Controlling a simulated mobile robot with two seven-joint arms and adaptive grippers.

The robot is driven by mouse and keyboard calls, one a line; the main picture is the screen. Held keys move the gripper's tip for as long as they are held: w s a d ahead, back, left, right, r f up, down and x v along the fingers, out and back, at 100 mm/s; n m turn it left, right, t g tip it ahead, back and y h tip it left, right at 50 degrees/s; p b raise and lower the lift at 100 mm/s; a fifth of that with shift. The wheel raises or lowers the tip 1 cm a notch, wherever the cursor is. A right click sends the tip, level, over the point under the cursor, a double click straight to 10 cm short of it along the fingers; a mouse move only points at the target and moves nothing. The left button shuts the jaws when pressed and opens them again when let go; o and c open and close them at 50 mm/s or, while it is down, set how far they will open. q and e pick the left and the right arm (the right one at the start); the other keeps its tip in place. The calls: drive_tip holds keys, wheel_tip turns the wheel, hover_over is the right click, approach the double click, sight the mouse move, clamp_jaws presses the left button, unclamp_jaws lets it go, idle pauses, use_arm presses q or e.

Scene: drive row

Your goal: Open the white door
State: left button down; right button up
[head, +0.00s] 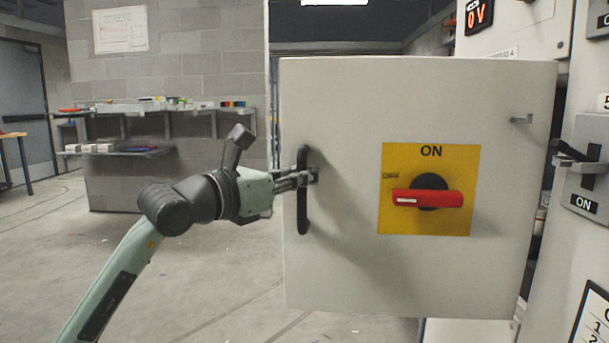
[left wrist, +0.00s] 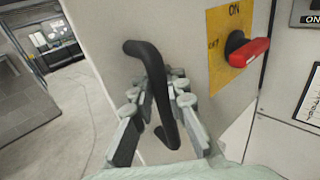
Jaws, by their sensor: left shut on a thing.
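The white door (head: 330,270) is a pale box-like panel in the middle of the head view. It also shows in the left wrist view (left wrist: 190,70). A black vertical bar handle (head: 303,215) is near its left edge; the handle fills the middle of the left wrist view (left wrist: 148,60). A red rotary switch (head: 428,198) on a yellow plate (head: 400,158) sits on the door, its lever horizontal. My left gripper (head: 308,178) is shut on the handle, its fingers on both sides of the bar. My right gripper is not in view.
Grey cabinets with a red display (head: 479,14) and a lever switch (head: 580,165) stand close on the right. A block wall (head: 190,60) with shelves (head: 120,152) of small items is at the back left. The concrete floor (head: 210,270) at left is open.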

use_arm(q)
drive_tip(key=shift+w+a, duration=0.2)
drive_tip(key=shift+a, duration=0.15)
drive_tip(key=c, duration=1.6)
unclamp_jaws()
drive_tip(key=shift+a, duration=0.15)
drive_tip(key=shift+o, duration=0.5)
drive_tip(key=shift+s, duration=0.1)
drive_tip(key=v, duration=1.1)
drive_tip(key=shift+s+a, duration=0.2)
drive_tip(key=shift+s, duration=0.2)
